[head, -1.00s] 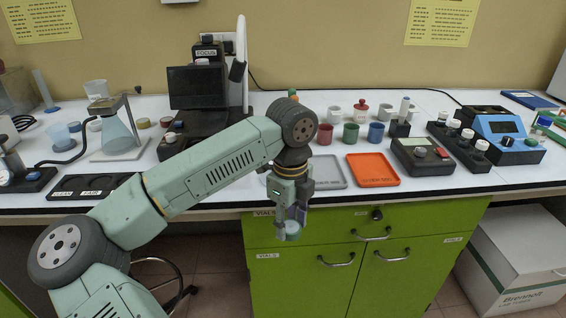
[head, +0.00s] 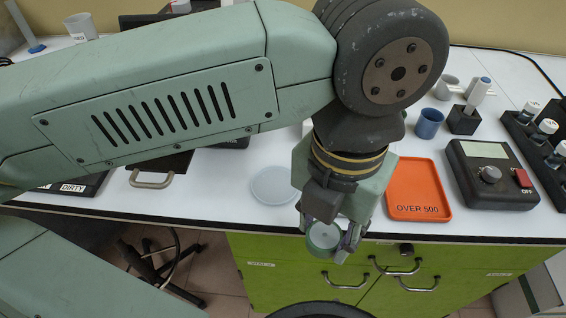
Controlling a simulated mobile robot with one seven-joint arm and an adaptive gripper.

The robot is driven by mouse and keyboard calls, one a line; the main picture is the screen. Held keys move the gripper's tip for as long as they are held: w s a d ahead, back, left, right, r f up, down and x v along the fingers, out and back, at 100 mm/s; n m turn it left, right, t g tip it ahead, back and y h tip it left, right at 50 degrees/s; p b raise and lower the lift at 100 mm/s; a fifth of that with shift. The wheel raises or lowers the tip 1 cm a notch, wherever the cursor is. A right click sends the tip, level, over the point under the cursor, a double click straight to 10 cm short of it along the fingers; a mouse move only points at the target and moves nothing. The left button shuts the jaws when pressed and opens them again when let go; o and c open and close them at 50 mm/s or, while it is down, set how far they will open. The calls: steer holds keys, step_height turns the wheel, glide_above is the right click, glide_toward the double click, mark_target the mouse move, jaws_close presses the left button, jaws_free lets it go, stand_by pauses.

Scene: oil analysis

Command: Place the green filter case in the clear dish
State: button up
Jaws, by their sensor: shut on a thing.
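My gripper (head: 338,243) hangs in front of the bench's front edge, over the green cabinet. It is shut on the green filter case (head: 322,240), a small round case with a pale face and a green rim. The clear dish (head: 273,186) is a pale, shallow round dish lying on the white bench, to the left of and behind my gripper. The dish looks empty; its right edge lies close to my wrist in the picture.
An orange tray (head: 418,190) marked "OVER 500" lies right of my gripper. A dark control box (head: 490,175) and a blue cup (head: 429,123) stand beyond it. My arm hides much of the bench's left and middle.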

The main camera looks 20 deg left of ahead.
glide_above(277, 184)
steer(key=shift+f, duration=0.65)
steer(key=shift+f+b, duration=1.05)
steer(key=shift+f, duration=0.75)
steer(key=shift+f+b, duration=0.3)
steer(key=o, duration=0.9)
steer(key=shift+r, duration=0.1)
steer(key=shift+o, duration=0.2)
step_height(277, 184, up, 12)
steer(key=p, duration=0.8)
steer(key=shift+r, duration=0.2)
